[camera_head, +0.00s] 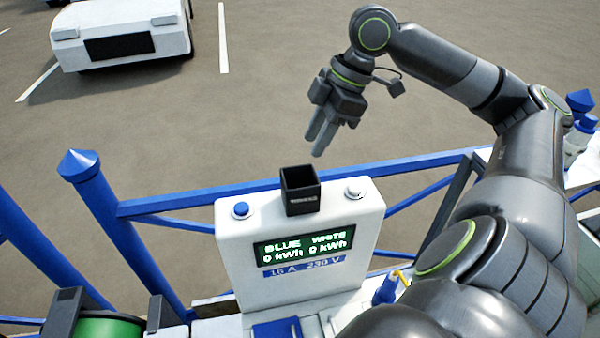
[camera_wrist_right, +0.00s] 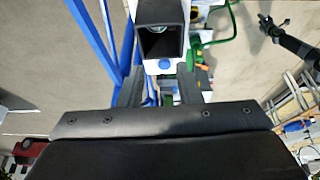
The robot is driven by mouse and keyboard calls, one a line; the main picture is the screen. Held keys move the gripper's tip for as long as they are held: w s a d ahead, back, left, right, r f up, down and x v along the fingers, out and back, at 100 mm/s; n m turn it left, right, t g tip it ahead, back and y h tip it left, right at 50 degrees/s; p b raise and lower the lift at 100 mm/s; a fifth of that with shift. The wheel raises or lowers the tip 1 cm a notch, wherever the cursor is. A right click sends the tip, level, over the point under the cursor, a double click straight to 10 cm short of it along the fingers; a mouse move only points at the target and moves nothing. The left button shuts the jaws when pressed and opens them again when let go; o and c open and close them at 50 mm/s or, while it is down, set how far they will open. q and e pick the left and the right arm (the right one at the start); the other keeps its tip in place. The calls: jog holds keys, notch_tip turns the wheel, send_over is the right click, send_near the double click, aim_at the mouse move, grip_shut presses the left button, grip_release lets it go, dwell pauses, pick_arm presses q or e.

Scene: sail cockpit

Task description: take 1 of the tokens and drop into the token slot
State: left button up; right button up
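The token slot is a black, square, open-topped box (camera_head: 301,192) on top of a white power pedestal (camera_head: 235,285). In the right wrist view the slot box (camera_wrist_right: 158,48) shows at the top, seen from above, with something small, pale and round inside; I cannot tell whether it is a token. My right gripper (camera_head: 320,145) is above and slightly right of the box, fingers pointing down. In the right wrist view my right gripper (camera_wrist_right: 160,88) has its fingers apart, nothing visible between them. No loose tokens are clearly visible.
A green reel (camera_head: 108,327) stands at lower left. Open pavement lies beyond, with a white vehicle (camera_head: 120,35).

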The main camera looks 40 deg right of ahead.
jog(key=shift+r, duration=0.1)
jog(key=v, duration=1.7)
jog(key=shift+w+r, duration=0.1)
dwell(0.4)
